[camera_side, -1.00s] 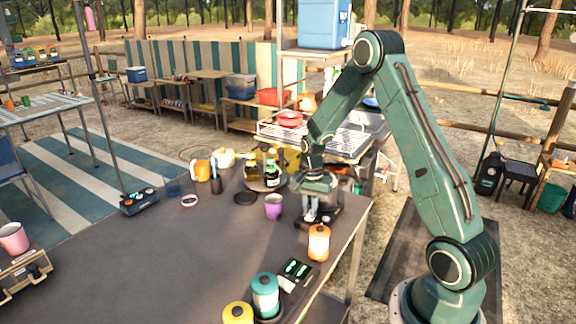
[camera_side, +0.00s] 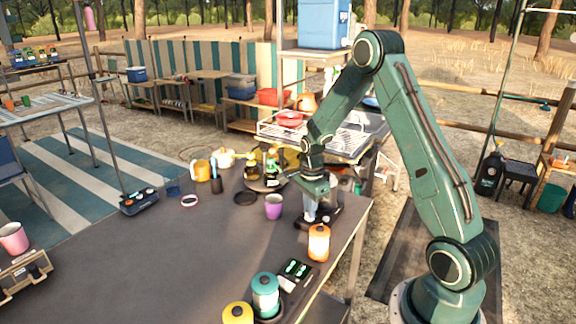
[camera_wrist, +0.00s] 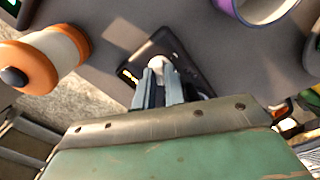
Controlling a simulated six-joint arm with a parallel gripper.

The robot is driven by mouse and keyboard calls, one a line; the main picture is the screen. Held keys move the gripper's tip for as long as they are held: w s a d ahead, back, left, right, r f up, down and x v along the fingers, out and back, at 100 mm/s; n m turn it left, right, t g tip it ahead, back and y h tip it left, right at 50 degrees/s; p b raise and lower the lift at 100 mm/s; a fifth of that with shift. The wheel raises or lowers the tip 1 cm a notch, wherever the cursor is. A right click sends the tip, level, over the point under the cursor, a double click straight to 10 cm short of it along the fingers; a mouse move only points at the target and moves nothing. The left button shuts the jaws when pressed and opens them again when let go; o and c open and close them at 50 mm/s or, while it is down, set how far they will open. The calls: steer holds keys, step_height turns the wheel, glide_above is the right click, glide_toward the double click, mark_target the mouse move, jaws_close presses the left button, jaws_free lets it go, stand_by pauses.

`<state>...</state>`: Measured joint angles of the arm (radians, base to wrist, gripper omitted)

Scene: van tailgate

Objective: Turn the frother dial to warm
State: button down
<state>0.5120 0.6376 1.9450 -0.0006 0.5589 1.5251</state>
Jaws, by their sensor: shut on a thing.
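The frother (camera_side: 331,217) is a dark, low unit near the right edge of the dark table, below my gripper. In the wrist view its dark top (camera_wrist: 176,50) shows, with a small lit marking at its left edge. A pale round dial (camera_wrist: 158,64) sits on it. My gripper (camera_wrist: 159,76) is shut on this dial, with one grey finger on either side. In the side view my gripper (camera_side: 317,215) points down at the frother, and the dial is hard to make out. I cannot read which setting the dial points at.
An orange-and-white canister (camera_side: 319,243) stands close in front of the frother. A purple cup (camera_side: 273,206) is to its left. A teal canister (camera_side: 265,295) and a device with green digits (camera_side: 295,269) are nearer the front. The table's middle left is clear.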

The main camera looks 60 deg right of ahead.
stand_by(0.3)
steer(key=c, duration=1.7)
jaws_free()
steer(key=shift+c, duration=0.2)
steer(key=shift+r, duration=0.2)
step_height(320, 180, up, 14)
steer(key=shift+f, duration=0.25)
